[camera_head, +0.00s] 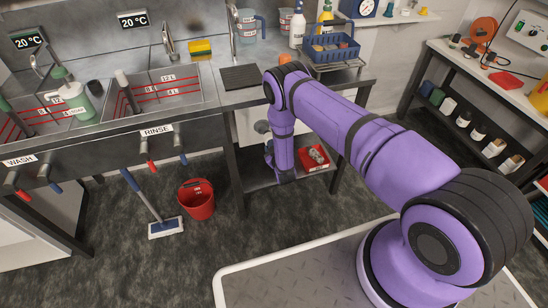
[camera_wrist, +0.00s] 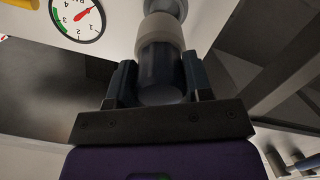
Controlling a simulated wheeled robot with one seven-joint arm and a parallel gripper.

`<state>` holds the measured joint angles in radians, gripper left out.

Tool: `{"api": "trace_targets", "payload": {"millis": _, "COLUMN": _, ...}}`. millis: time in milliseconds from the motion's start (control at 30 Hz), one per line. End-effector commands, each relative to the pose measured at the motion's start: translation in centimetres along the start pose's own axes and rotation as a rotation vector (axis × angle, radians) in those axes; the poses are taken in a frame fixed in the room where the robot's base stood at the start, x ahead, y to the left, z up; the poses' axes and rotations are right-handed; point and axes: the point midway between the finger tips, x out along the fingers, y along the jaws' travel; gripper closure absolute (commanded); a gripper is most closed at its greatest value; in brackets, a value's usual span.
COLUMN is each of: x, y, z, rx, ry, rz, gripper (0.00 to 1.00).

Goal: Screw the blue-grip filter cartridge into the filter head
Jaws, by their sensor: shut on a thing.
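In the wrist view my gripper (camera_wrist: 159,78) is shut on the filter cartridge (camera_wrist: 160,66), with one finger on each side of its dark blue-grey grip. A beige collar (camera_wrist: 162,32) sits above the grip. Above it, at the top edge, a grey rounded part (camera_wrist: 166,7) looks like the filter head. The collar and this part appear in line and touching or nearly so; I cannot tell whether any thread is engaged. In the head view my purple arm reaches down in front of the bench, and the gripper and cartridge are mostly hidden there.
A pressure gauge (camera_wrist: 76,17) is close by at upper left in the wrist view. In the head view, a red tray (camera_head: 316,159) sits on the low shelf beside my forearm. A red bucket (camera_head: 197,199) and a mop (camera_head: 165,229) stand on the floor to the left.

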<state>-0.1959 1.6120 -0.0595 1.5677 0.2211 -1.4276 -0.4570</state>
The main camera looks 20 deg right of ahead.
Motion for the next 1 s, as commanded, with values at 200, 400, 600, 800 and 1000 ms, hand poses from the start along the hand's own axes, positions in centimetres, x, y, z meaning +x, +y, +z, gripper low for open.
{"api": "trace_targets", "payload": {"millis": 200, "x": -2.2, "y": -1.7, "z": 2.0, "rx": -0.003, "ry": 0.131, "rz": 0.043, "gripper": 0.82}}
{"api": "trace_targets", "payload": {"millis": 400, "x": -2.9, "y": -2.1, "z": 2.4, "rx": -0.002, "ry": 0.164, "rz": 0.055, "gripper": 0.82}}
{"api": "trace_targets", "payload": {"millis": 600, "x": -2.9, "y": -2.1, "z": 2.4, "rx": -0.002, "ry": 0.163, "rz": 0.055, "gripper": 0.82}}
{"api": "trace_targets", "payload": {"millis": 800, "x": -2.8, "y": -2.0, "z": 2.4, "rx": -0.003, "ry": 0.164, "rz": 0.055, "gripper": 0.82}}
{"api": "trace_targets", "payload": {"millis": 1000, "x": -1.4, "y": -2.0, "z": 2.2, "rx": -0.002, "ry": 0.164, "rz": 0.055, "gripper": 0.82}}
